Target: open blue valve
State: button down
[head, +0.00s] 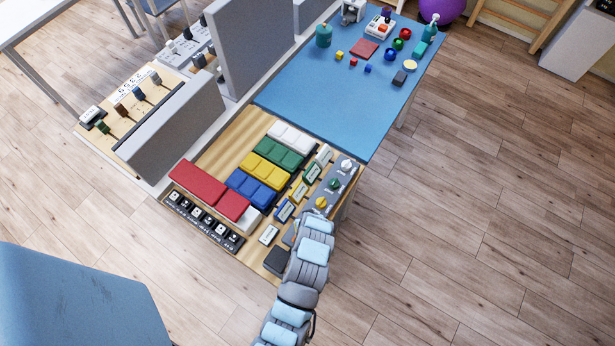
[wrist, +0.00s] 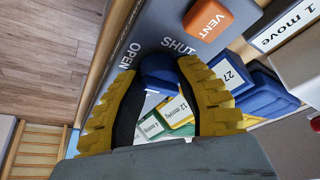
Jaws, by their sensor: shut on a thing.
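The blue valve (wrist: 160,66) is a dark blue knob on a grey panel, below the printed words OPEN and SHUT in the wrist view. My gripper (wrist: 157,78) has its two yellow ribbed fingers on either side of the knob, shut on it. I cannot make out a pointer on the knob, so its setting is unclear. In the head view my arm comes in from the bottom to the near end of the valve panel (head: 333,194) and hides the blue valve.
White (head: 346,165), green (head: 334,184) and yellow knobs (head: 320,203) stand in line on the panel beyond my arm. An orange VENT button (wrist: 208,18) is close to the blue valve. Label cards and coloured blocks (head: 265,172) lie left of the panel. Open floor lies to the right.

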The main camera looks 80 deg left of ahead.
jog(key=c, duration=0.6)
grip_release()
jog(key=shift+c, duration=0.2)
jog(key=shift+r, duration=0.15)
jog(key=v, duration=1.1)
jog(key=shift+d+r, duration=0.25)
jog(key=shift+r, duration=0.05)
